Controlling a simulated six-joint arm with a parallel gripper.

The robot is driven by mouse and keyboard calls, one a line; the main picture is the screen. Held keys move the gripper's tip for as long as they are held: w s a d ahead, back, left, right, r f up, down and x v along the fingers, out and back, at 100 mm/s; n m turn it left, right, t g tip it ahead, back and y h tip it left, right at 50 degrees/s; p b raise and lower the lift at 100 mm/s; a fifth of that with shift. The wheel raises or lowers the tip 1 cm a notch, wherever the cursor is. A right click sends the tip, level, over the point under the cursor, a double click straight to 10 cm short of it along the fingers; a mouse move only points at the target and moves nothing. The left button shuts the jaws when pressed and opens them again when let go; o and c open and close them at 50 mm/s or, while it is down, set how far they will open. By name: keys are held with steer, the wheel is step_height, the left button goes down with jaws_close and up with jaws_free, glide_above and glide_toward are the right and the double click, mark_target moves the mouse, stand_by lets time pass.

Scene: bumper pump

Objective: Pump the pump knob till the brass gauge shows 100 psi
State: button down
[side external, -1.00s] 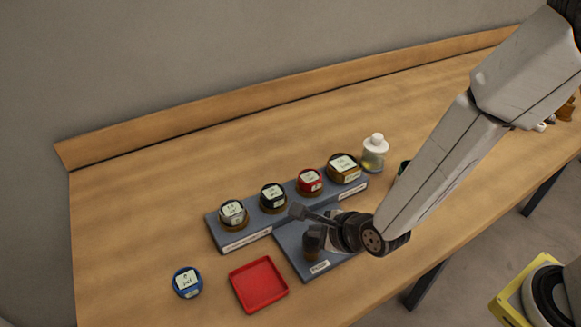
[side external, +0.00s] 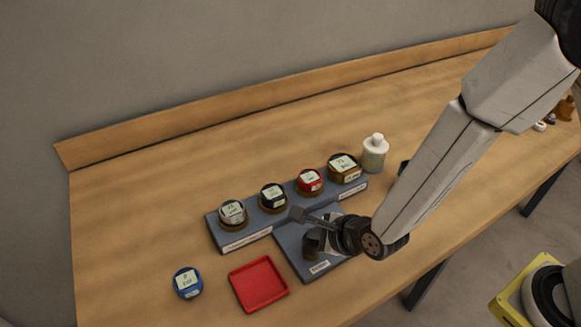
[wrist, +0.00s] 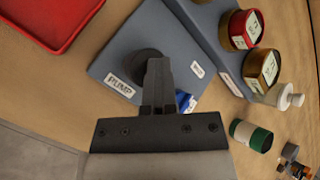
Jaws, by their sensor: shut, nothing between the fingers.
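The pump is a blue-grey plate (side external: 290,262) with a "PUMP" label and a dark round knob (side external: 311,246). In the wrist view the knob (wrist: 150,64) is partly hidden behind my fingers. My gripper (wrist: 157,66) is shut and empty, with its fingertips over the knob; whether they touch it I cannot tell. It also shows in the side view (side external: 318,236). The brass gauge (side external: 344,167) is at the right end of the gauge rack. Its display shows digits, perhaps 73, too small to read surely. In the wrist view a brass-rimmed gauge (wrist: 262,67) stands at the right.
The rack (side external: 240,237) also holds silver, black and red gauges. A blue gauge (side external: 187,282) and a red tray (side external: 258,284) are at the left. The back of the table is clear.

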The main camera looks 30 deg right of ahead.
mark_target(316, 241)
steer(key=shift+s+d+f, duration=0.1)
steer(key=shift+f, duration=0.2)
steer(key=shift+r, duration=0.2)
stand_by(0.3)
steer(key=shift+r, duration=1.3)
steer(key=shift+r, duration=2.55)
steer(key=shift+d+n, duration=0.45)
steer(key=shift+n, duration=0.25)
steer(key=s+d+n+g+h, duration=0.1)
steer(key=s+d+n+g, duration=0.2)
steer(key=d+n, duration=0.7)
steer(key=s+d+n+g+h, duration=0.1)
steer(key=s+d+n+g, duration=0.2)
steer(key=d+n, duration=0.7)
steer(key=s+n, duration=0.1)
steer(key=n, duration=0.2)
steer(key=shift+d+f, duration=0.15)
steer(key=shift+d, duration=0.2)
